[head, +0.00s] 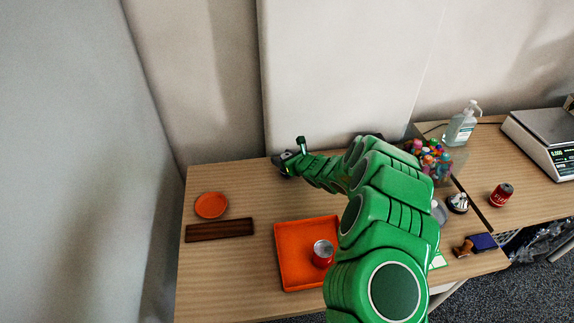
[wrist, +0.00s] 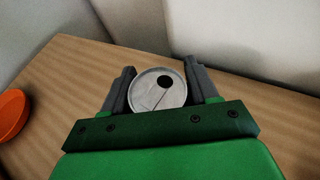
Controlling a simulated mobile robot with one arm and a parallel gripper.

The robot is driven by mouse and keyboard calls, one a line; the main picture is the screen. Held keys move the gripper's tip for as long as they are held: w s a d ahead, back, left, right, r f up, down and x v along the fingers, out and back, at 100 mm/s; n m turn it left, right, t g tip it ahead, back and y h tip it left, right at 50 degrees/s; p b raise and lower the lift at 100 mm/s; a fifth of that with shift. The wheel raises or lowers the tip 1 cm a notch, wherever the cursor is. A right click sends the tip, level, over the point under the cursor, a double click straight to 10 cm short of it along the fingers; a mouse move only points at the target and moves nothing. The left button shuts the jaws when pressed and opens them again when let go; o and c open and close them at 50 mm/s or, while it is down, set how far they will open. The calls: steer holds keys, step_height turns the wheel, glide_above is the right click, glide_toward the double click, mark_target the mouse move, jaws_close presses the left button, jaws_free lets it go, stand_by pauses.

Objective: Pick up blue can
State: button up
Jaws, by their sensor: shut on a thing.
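My gripper (head: 284,161) is at the back of the wooden table, close to the wall. In the wrist view, my gripper (wrist: 160,88) is shut on a can (wrist: 157,92). The can's round silver lid with its dark opening faces the camera, between the two grey fingers. The side of the can is hidden, so its colour does not show clearly. In the head view the can is too small and covered to make out.
An orange tray (head: 283,279) holds a red can (head: 322,258). An orange plate (head: 211,205) and a dark wooden strip (head: 220,230) lie at left. At right are a sanitizer bottle (head: 461,124), a scale (head: 545,135), another red can (head: 501,195) and a stamp (head: 476,244).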

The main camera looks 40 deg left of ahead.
mark_target(284, 153)
steer(key=shift+r, duration=0.6)
step_height(284, 153, up, 2)
steer(key=shift+r, duration=0.2)
steer(key=s+d+r, duration=0.9)
steer(key=d, duration=0.1)
steer(key=shift+s+r, duration=0.2)
steer(key=shift+s, duration=0.15)
